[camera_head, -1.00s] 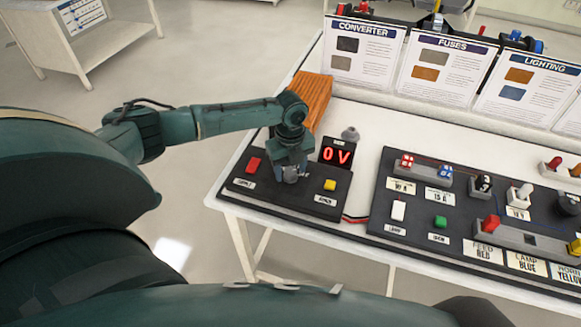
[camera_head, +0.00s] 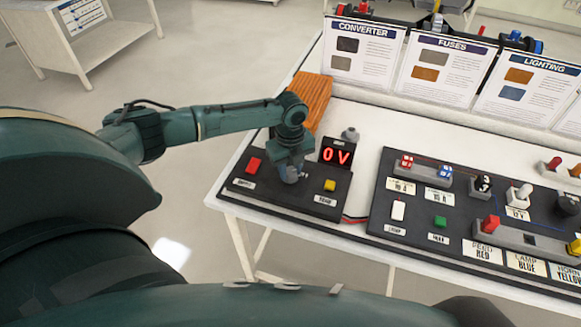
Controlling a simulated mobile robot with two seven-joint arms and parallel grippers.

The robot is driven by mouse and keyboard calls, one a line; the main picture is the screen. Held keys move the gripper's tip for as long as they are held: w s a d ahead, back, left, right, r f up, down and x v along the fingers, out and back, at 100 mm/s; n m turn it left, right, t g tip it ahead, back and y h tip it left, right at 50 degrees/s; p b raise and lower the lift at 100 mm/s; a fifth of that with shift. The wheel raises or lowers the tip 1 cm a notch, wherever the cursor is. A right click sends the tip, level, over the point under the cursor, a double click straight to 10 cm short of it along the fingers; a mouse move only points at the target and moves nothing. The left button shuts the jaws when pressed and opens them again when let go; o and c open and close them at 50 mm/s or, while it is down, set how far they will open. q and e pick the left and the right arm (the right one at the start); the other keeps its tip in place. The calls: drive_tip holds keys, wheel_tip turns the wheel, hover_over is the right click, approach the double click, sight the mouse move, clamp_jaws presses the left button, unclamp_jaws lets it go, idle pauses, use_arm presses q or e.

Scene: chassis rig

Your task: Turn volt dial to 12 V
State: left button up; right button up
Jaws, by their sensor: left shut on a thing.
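The volt dial (camera_head: 289,177) is a grey knob on the black power panel (camera_head: 268,197) at the front left of the bench. My left gripper (camera_head: 290,172) points down over it and is shut on it; the fingers hide much of the dial. The red display (camera_head: 337,156) behind it to the right reads 0 V. A red button (camera_head: 254,165) sits left of the dial and a yellow button (camera_head: 330,185) sits right of it. My right gripper is not in view.
A larger black board (camera_head: 440,215) with switches, fuses and labels lies to the right, joined by red and black wires. Information cards (camera_head: 363,60) stand at the back.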

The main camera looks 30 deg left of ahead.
use_arm(q)
drive_tip(key=shift+r, duration=0.1)
drive_tip(key=shift+r+n+p, duration=0.1)
drive_tip(key=shift+n+p, duration=0.9)
drive_tip(key=shift+p, duration=0.2)
drive_tip(key=n+p, duration=0.2)
drive_tip(key=shift+n, duration=0.3)
drive_tip(key=n, duration=0.3)
drive_tip(key=shift+f+n+p, duration=0.2)
drive_tip(key=shift+n+p, duration=0.1)
drive_tip(key=shift+n, duration=1.6)
drive_tip(key=shift+a, duration=0.1)
drive_tip(key=o, duration=1)
